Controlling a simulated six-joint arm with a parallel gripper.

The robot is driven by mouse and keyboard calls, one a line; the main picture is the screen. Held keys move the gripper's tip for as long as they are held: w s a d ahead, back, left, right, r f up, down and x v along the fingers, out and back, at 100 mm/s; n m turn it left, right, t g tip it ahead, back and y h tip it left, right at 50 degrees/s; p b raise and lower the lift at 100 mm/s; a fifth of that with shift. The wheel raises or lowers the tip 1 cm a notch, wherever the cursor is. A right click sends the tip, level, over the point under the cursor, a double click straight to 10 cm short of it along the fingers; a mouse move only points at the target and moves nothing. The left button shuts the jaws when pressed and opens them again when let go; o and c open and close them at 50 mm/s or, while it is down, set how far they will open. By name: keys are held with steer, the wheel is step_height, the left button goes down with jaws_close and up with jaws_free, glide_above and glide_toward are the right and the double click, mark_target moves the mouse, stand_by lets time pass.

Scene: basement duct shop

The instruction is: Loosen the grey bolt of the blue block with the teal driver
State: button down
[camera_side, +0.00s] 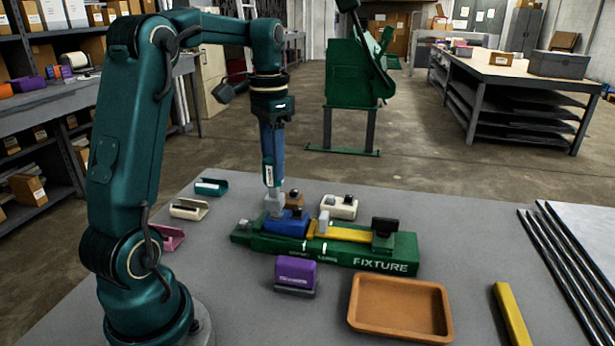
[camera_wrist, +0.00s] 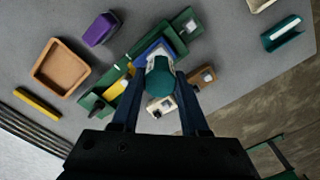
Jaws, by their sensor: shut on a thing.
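My gripper (camera_side: 270,178) points straight down over the left end of the fixture and is shut on the teal driver (camera_wrist: 160,78). The driver's round teal end shows between the fingers in the wrist view. The blue block (camera_side: 287,224) sits in the green fixture (camera_side: 380,260), beside the yellow clamp bar (camera_side: 345,233). A grey piece at the driver's lower end stands at the left end of the blue block. I cannot tell whether it touches the grey bolt, which I cannot make out separately. The blue block is partly hidden by the driver in the wrist view (camera_wrist: 150,48).
Teal (camera_side: 211,187), cream (camera_side: 188,209) and pink (camera_side: 170,238) holders stand at left; the teal one looks empty. A cream block (camera_side: 340,208) and a brown block (camera_side: 295,201) stand behind the fixture. A purple block (camera_side: 296,273) and orange tray (camera_side: 400,335) lie in front.

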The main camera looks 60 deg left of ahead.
steer(key=shift+f, duration=0.95)
stand_by(0.5)
steer(key=shift+n, duration=1.7)
steer(key=shift+n, duration=1.8)
